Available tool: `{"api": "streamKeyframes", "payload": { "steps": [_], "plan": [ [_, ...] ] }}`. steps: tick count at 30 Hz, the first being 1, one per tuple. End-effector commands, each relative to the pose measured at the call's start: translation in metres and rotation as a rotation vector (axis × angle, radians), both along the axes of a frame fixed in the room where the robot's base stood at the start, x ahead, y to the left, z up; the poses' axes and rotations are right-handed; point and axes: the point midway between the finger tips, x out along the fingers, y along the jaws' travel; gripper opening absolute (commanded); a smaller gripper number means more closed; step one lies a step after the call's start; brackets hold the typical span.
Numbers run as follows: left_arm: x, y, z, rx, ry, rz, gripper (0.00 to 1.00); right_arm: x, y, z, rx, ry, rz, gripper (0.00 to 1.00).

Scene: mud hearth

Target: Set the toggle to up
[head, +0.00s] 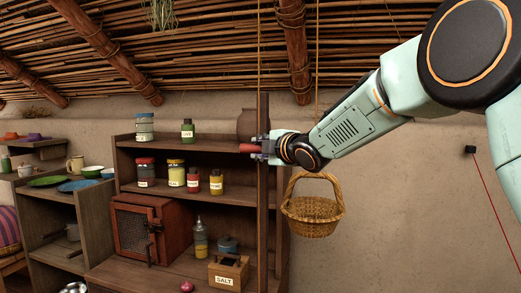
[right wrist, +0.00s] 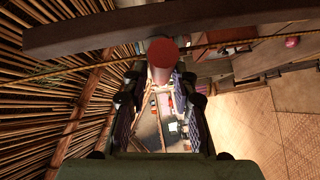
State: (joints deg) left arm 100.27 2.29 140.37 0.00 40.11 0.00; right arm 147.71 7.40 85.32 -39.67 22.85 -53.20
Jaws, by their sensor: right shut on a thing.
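A red cylindrical piece, which looks like the toggle (head: 249,148), sits by the upright dark wooden post (head: 263,215) in the middle of the head view. My right gripper (head: 259,149) reaches in from the right and is shut on it. In the right wrist view the red toggle (right wrist: 162,57) points out between the two fingers (right wrist: 160,82) and lies close to the dark post (right wrist: 90,35) and a thin rope (right wrist: 235,46). How the toggle is fixed is hidden. My left gripper is not in view.
A wooden shelf (head: 195,143) with jars, a salt box (head: 228,272) and a mesh-door cabinet (head: 144,226) stands left of the post. A wicker basket (head: 312,216) hangs below my right forearm. Thin ropes (head: 258,50) run up to the roof. The wall at right is mostly clear.

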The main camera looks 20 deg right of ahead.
Motion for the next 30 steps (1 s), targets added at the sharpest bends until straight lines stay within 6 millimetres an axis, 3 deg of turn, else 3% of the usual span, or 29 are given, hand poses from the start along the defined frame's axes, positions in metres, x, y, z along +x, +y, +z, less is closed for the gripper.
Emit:
{"api": "streamKeyframes", "payload": {
  "steps": [6, 7, 13, 23, 30],
  "plan": [
    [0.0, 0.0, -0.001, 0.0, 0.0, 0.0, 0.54, 0.0, 0.0, 0.001, 0.002, -0.004, 0.0, 0.0],
    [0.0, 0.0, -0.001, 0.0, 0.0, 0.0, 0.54, 0.0, 0.0, 0.001, 0.002, -0.004, 0.0, 0.3],
    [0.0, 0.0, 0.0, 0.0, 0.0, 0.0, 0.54, 0.0, 0.0, 0.0, 0.001, -0.002, 0.001, 0.47],
    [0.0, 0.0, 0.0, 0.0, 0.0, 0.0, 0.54, -0.002, 0.0, 0.0, 0.001, 0.0, 0.0, 0.47],
    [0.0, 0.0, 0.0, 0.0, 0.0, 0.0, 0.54, -0.028, -0.006, 0.004, 0.004, -0.001, -0.001, 0.47]
  ]
}}
